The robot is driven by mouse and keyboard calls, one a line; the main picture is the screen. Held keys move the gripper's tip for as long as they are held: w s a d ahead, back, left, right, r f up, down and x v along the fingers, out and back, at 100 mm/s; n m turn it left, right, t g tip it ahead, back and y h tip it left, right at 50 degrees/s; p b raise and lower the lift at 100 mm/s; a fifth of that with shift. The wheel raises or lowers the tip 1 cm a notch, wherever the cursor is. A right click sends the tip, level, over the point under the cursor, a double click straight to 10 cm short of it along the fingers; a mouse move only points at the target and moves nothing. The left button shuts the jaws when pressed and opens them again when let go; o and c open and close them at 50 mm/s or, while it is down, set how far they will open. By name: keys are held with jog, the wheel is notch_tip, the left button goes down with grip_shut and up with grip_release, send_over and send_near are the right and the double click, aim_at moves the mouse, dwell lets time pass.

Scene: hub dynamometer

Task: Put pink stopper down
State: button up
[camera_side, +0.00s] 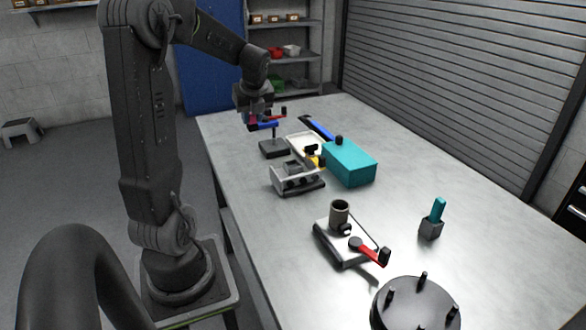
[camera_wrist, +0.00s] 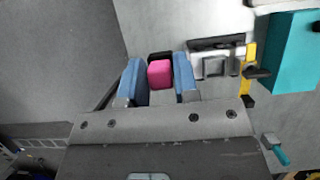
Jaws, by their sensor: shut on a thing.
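The pink stopper (camera_wrist: 160,74) is a small bright pink block between the two blue fingers of my gripper (camera_wrist: 159,84) in the wrist view. My gripper is shut on it. In the side view my gripper (camera_side: 262,122) is at the far left end of the table, above a dark stand base (camera_side: 273,149) with a thin post. The stopper is mostly hidden by the fingers there. A black part shows just beyond the stopper in the wrist view; I cannot tell whether they touch.
A grey fixture (camera_side: 297,180) and a teal box (camera_side: 349,164) stand close to the right. A white block with a cup and red lever (camera_side: 372,253), a teal-handled tool (camera_side: 437,212) and a black round hub (camera_side: 415,305) are nearer the camera. The table's left edge is close.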

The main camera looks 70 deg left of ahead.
jog(key=shift+s+d, duration=0.45)
jog(key=shift+d, duration=0.1)
jog(key=shift+d+f, duration=0.1)
jog(key=shift+d, duration=0.15)
jog(key=w+d+f, duration=0.1)
jog(key=w+f, duration=0.1)
jog(key=w, duration=0.1)
jog(key=w+d+f, duration=0.2)
jog(key=w, duration=0.2)
jog(key=w+d+f, duration=0.1)
jog(key=w+f, duration=0.2)
jog(key=shift+w+d, duration=0.2)
jog(key=shift+d, duration=0.15)
jog(key=shift+f, duration=1.95)
jog(key=shift+f, duration=0.15)
jog(key=o, duration=0.7)
